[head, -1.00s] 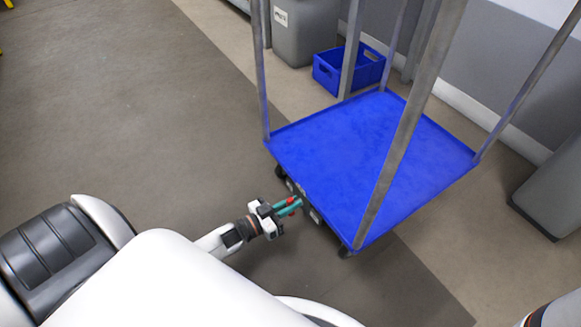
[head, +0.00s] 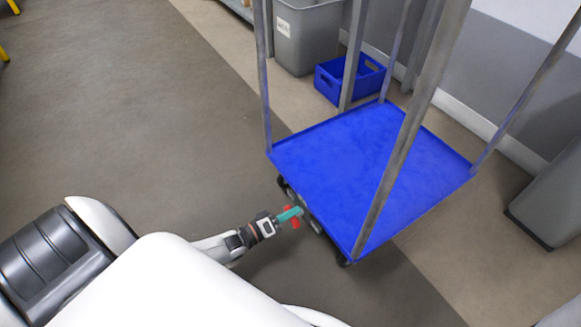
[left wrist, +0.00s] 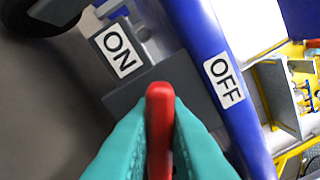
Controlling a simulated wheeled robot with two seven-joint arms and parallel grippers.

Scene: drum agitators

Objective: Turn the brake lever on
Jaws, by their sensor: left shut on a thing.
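The brake lever (left wrist: 159,125) is red and shows in the left wrist view between the two teal fingers of my left gripper (left wrist: 160,150). The fingers press on it from both sides. In the head view, red parts of the lever (head: 295,223) show beside my left gripper (head: 288,215) at the cart's near lower edge. An ON label (left wrist: 119,53) is at upper left of the lever and an OFF label (left wrist: 224,83) at upper right. The blue cart (head: 365,170) stands on casters with grey posts. My right gripper is not in view.
A blue crate (head: 333,82) and a grey bin (head: 308,35) stand behind the cart. Another grey bin (head: 550,200) is at the right. The cart's grey posts rise near my arm's side. The floor to the left is clear.

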